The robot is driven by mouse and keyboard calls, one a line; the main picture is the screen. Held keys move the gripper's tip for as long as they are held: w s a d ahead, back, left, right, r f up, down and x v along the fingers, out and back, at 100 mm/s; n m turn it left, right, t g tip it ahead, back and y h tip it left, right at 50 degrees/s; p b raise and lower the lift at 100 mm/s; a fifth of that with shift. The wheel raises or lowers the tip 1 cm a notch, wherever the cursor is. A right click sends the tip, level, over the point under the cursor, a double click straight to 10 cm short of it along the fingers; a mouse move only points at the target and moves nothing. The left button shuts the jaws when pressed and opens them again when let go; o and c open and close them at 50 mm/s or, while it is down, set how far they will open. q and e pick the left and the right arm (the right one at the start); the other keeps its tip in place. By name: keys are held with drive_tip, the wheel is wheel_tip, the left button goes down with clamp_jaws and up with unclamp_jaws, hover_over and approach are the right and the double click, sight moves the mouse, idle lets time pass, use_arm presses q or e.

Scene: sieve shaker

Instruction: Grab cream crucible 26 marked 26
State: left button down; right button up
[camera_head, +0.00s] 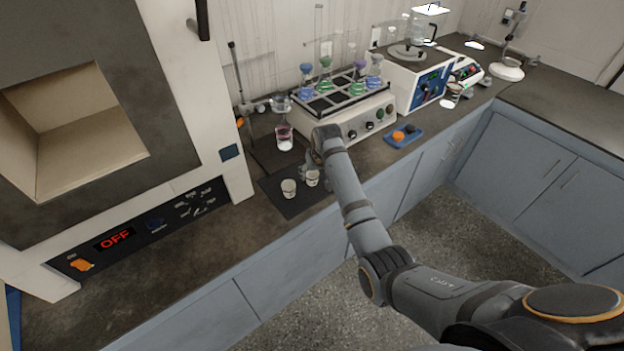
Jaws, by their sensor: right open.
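Two small cream crucibles stand upright on a dark mat (270,187) at the counter's front edge. The left crucible (289,188) stands clear of my gripper. The right crucible (312,179) is right by my right gripper (309,174). Both have dark marks on the side, too small to read, so I cannot tell which is 26. My right gripper is open and points down over the right crucible; whether it touches is too small to tell. The wrist hides part of what lies behind it. My left gripper is not in view.
A furnace (150,110) with an open chamber and an OFF display stands left. A blue tray (404,137) lies right. The counter front left is clear.

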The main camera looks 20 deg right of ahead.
sight(313, 184)
drive_tip(key=shift+a+x, duration=0.15)
drive_tip(key=shift+x, duration=1.2)
drive_tip(key=shift+a+x, duration=0.1)
drive_tip(key=shift+x, duration=1.25)
drive_tip(key=shift+r, duration=0.1)
drive_tip(key=shift+c, duration=0.2)
drive_tip(key=c, duration=1.2)
